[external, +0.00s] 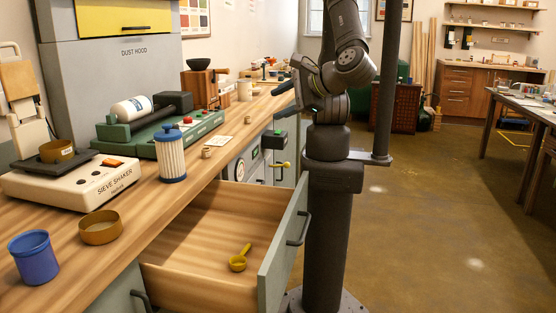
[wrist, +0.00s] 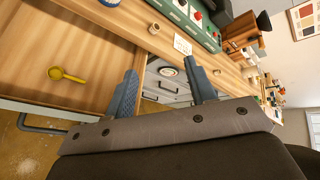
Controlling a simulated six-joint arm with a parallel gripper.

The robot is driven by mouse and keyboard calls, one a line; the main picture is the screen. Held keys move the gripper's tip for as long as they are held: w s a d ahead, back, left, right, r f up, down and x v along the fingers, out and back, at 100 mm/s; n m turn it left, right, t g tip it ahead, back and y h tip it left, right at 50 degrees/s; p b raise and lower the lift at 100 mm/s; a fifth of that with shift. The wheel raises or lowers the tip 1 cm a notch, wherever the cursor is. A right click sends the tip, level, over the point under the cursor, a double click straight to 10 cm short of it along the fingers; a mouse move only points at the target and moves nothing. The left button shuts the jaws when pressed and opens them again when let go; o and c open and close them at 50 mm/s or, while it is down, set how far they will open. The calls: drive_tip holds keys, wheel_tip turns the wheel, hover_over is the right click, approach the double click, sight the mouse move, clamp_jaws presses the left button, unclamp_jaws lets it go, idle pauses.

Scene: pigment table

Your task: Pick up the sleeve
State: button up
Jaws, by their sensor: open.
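No object carries a label reading sleeve.
An open drawer (external: 205,224) juts out below the counter with a yellow scoop (external: 238,262) inside. The sieve shaker (external: 72,187), a brown bowl (external: 100,227) and a blue cup (external: 34,257) stand left. A small tan cup (external: 206,152) sits right of the cylinder.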

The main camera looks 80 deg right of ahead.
drive_tip(key=w+d+m+g+h, duration=0.25)
drive_tip(key=w+m+g, duration=0.25)
drive_tip(key=w+m, duration=0.25)
wheel_tip(320, 180, up, 4)
drive_tip(key=m+g+y, duration=0.6)
drive_tip(key=m+g, duration=0.1)
drive_tip(key=m, duration=1.3)
hover_over(206, 153)
drive_tip(key=d, duration=0.1)
drive_tip(key=f, duration=1.6)
drive_tip(key=shift+w+d, duration=0.1)
drive_tip(key=shift+w, duration=0.1)
drive_tip(key=shift+w+f, duration=0.1)
drive_tip(key=shift+f, duration=2.85)
drive_tip(key=c, duration=1)
